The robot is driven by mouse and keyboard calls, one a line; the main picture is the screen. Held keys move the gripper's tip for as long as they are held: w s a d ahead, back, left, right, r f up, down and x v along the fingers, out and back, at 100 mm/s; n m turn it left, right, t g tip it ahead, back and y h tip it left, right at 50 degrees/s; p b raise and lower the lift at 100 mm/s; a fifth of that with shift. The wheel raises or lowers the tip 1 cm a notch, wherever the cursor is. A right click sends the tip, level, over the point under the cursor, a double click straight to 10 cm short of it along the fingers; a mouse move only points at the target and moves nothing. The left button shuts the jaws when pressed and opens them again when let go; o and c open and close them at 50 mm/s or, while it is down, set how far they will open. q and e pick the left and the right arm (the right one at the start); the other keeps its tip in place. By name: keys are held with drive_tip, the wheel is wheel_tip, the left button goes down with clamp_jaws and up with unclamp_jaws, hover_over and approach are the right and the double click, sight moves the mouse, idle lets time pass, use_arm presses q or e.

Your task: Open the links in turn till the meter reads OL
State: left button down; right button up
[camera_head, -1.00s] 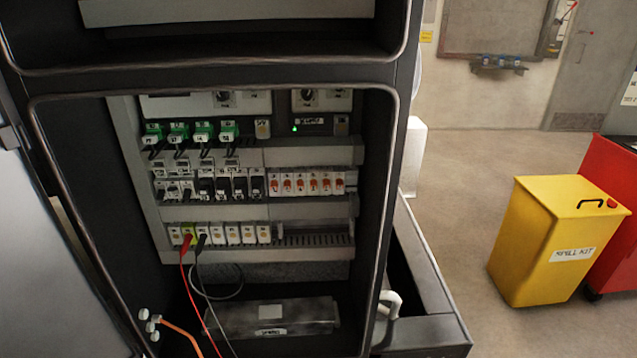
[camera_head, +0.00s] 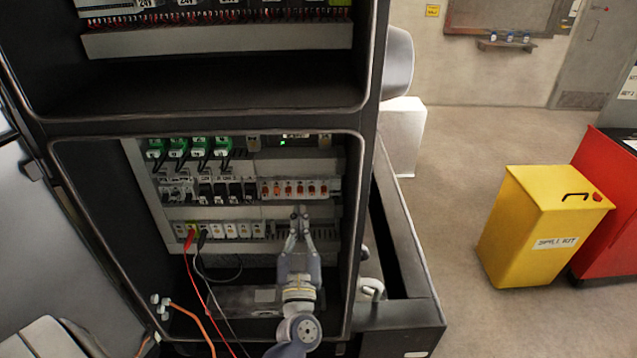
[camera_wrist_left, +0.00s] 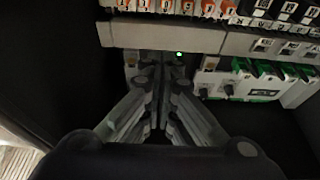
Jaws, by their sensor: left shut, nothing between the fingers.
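My left gripper (camera_head: 300,213) is inside the lower cabinet opening, shut and empty, its tips just below the row of orange-marked links (camera_head: 295,188). In the left wrist view its fingers (camera_wrist_left: 158,72) point at the panel, and the orange links (camera_wrist_left: 190,8) show along the top edge. Whether the tips touch anything is unclear. A red test lead (camera_head: 189,240) and a black test lead (camera_head: 202,238) go to the white terminal blocks (camera_head: 230,230). I cannot make out a meter display. My right gripper is not in view.
Black modules (camera_head: 228,190) sit left of the orange links, with green plugs (camera_head: 180,147) above. The cabinet frame (camera_head: 357,240) bounds the opening on the right. A yellow spill kit bin (camera_head: 535,230) and a red cabinet (camera_head: 600,210) stand on the otherwise clear floor.

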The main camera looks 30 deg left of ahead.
use_arm(q)
wheel_tip(320, 180, up, 4)
drive_tip(key=p, duration=0.3)
hover_over(300, 192)
drive_tip(key=s+d, duration=0.1)
drive_tip(key=s, duration=0.1)
drive_tip(key=shift+d, duration=0.15)
wheel_tip(300, 192, down, 3)
drive_tip(key=shift+r, duration=0.1)
drive_tip(key=shift+f, duration=0.7)
drive_tip(key=shift+s+f+b, duration=0.1)
drive_tip(key=shift+f+b, duration=0.9)
drive_tip(key=shift+f, duration=0.35)
drive_tip(key=shift+d, duration=0.1)
drive_tip(key=shift+r, duration=0.1)
